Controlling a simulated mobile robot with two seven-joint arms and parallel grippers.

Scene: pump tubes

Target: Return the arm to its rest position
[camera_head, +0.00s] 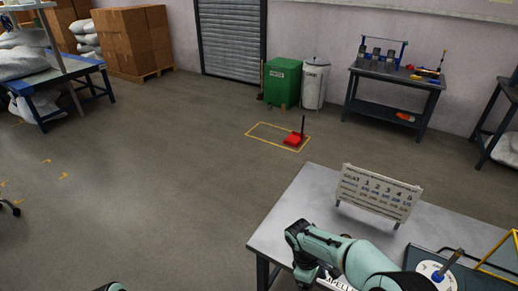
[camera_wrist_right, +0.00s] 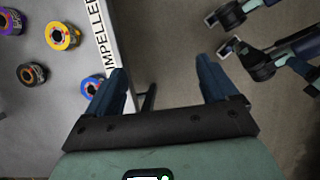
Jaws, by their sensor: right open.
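My right arm (camera_head: 345,255) is bent over the near left part of the grey table (camera_head: 285,225) in the head view. My right gripper (camera_wrist_right: 162,68) shows in the right wrist view, with its two blue fingers wide apart and nothing between them. It points down past the table's edge, over the floor. A small teal part of mine shows at the bottom edge of the head view; no left gripper can be made out there.
A white number board (camera_head: 378,193) stands on the table. An impeller label (camera_wrist_right: 102,35) runs along a tray edge beside several coloured ring parts, including a yellow one (camera_wrist_right: 62,36). Open floor (camera_head: 150,170) lies left of the table.

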